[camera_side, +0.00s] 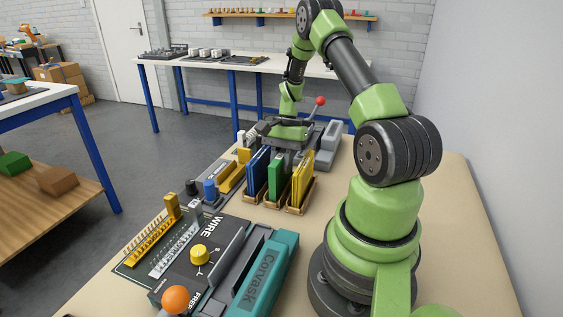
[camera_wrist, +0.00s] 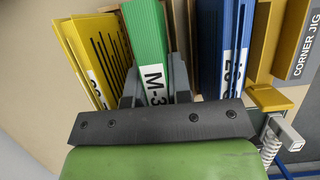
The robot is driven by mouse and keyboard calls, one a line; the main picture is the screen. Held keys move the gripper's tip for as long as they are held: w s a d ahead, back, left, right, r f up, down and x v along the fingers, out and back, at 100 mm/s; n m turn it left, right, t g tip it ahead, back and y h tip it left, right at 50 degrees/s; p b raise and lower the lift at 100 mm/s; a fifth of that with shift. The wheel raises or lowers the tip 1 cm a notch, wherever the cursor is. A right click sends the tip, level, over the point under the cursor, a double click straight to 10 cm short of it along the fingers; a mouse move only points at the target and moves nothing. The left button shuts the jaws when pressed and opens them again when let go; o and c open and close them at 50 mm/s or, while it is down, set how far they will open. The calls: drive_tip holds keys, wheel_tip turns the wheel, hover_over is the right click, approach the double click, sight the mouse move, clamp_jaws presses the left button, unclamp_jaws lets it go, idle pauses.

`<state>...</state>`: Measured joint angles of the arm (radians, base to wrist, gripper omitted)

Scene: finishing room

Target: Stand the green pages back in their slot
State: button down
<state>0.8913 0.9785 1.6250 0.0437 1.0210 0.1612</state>
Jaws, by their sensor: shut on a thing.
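The green pages (camera_side: 275,178) stand upright between a blue set (camera_side: 258,171) and a yellow set (camera_side: 301,179), above a wooden holder. In the wrist view the green pages (camera_wrist: 150,48) carry a white label reading "M-3", partly covered. My gripper (camera_wrist: 154,82) is shut on their labelled edge, with one dark finger on each side.
In the wrist view the yellow pages (camera_wrist: 88,50) are close on the left and the blue pages (camera_wrist: 228,45) on the right. A dark wire board (camera_side: 205,252) and a teal Corvask case (camera_side: 265,280) lie in front. Bare bench (camera_side: 310,240) lies between the holders and my base.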

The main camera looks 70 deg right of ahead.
drive_tip(key=shift+f, duration=0.45)
drive_tip(key=c, duration=1.3)
unclamp_jaws()
drive_tip(key=shift+v, duration=5.45)
